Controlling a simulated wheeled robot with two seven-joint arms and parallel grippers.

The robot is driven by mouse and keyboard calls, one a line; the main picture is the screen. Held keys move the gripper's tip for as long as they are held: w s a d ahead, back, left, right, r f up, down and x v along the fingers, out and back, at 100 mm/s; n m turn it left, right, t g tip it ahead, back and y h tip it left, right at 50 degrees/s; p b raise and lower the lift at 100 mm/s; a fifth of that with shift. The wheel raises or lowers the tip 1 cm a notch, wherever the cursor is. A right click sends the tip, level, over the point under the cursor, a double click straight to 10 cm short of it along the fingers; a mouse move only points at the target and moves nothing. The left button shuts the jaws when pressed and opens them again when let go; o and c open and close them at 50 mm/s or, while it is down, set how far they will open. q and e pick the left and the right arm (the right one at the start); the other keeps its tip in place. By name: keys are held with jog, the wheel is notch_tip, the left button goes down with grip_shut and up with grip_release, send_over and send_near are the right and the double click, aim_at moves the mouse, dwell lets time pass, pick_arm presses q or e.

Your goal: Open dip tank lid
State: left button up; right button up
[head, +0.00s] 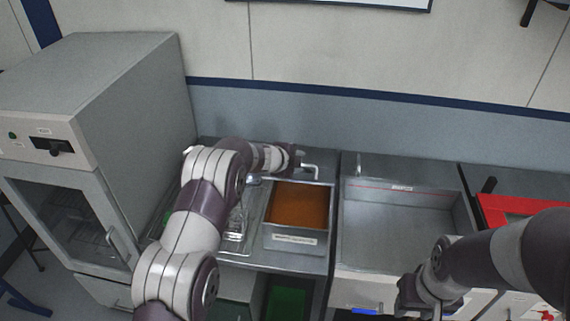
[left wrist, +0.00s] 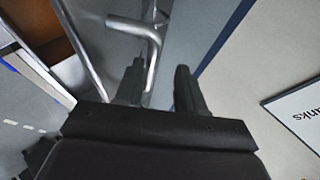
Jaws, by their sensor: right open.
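The dip tank (head: 296,239) is a grey metal box with a label on its front. Its brown-orange liquid (head: 298,205) shows from above, with no lid across it. A bent metal bar handle (head: 311,167) stands at the tank's back edge; I cannot clearly make out the lid. My left gripper (head: 298,160) is at this handle. In the left wrist view its fingers (left wrist: 158,88) are apart, and the bar (left wrist: 152,52) runs down into the gap, nearer the left finger. My right gripper (head: 424,300) is open, low over the front of the right-hand basin, away from the tank.
A grey cabinet oven (head: 95,95) stands at the left. A wide metal basin (head: 400,225) lies right of the tank, with a red-framed item (head: 500,205) beyond it. A wire rack (head: 235,240) lies left of the tank. The wall (head: 330,110) is close behind.

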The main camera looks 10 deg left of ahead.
pick_arm(q)
jog(key=b+v, duration=0.3)
jog(key=v, duration=0.7)
